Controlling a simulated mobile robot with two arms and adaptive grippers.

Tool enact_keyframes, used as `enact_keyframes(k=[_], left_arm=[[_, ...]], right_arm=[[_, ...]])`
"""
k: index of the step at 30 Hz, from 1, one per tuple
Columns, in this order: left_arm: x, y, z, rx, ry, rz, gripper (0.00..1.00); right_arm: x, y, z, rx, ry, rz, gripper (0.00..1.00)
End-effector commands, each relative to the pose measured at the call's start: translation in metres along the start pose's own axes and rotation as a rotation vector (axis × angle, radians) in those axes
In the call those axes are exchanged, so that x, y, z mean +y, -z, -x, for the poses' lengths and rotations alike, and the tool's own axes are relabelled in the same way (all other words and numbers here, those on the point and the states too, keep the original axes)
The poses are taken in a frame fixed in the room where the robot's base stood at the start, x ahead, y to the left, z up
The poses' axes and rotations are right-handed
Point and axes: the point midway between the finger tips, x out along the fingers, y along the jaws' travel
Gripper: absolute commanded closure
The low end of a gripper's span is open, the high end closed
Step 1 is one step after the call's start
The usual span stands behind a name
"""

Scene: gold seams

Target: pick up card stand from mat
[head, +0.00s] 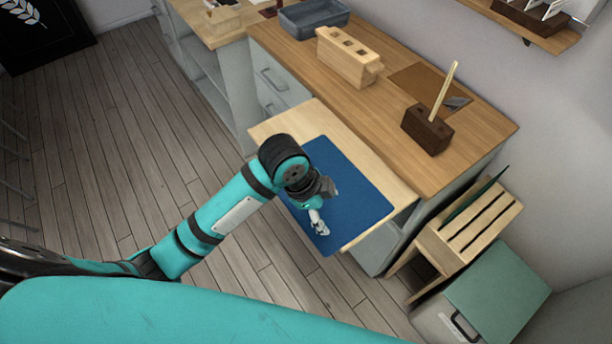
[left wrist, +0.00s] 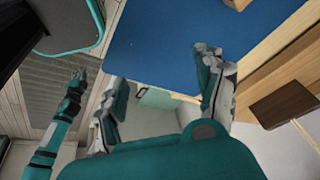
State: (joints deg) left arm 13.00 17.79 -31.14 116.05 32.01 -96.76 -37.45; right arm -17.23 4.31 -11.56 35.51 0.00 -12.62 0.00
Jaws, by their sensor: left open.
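The blue mat (head: 350,195) lies on a pale wooden board (head: 270,124) at the counter's front. It also fills the upper middle of the left wrist view (left wrist: 170,40). A small tan wooden piece (left wrist: 238,4) shows on the mat at that view's top edge, mostly cut off; I cannot tell whether it is the card stand. No card stand shows clearly on the mat in the head view, where my arm covers part of it. My left gripper (head: 320,222) is over the mat's near part, open, with nothing between its fingers (left wrist: 165,70). My right gripper (left wrist: 78,85) shows small in the left wrist view.
On the counter stand a dark brown block (head: 427,130) with an upright stick, a pale wooden block with holes (head: 347,58) and a grey tray (head: 313,17). A slatted wooden rack (head: 470,225) and a green-topped box (head: 497,294) stand at right.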

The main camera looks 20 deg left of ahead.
Motion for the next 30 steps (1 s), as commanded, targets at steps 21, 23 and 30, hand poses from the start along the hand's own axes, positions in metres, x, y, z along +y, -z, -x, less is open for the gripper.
enact_keyframes(k=[21,23,30], left_arm=[[-0.114,-0.009,0.116,-0.271,-0.277,-0.922,0.29],[-0.112,-0.013,0.106,-0.270,-0.279,-0.922,0.29],[-0.105,-0.030,0.057,-0.270,-0.277,-0.921,0.29]], right_arm=[[0.007,0.000,0.001,0.000,-0.008,0.001,1.00],[0.007,0.000,0.003,0.000,-0.008,0.001,1.00],[0.006,0.001,0.012,0.001,-0.007,0.000,1.00]])
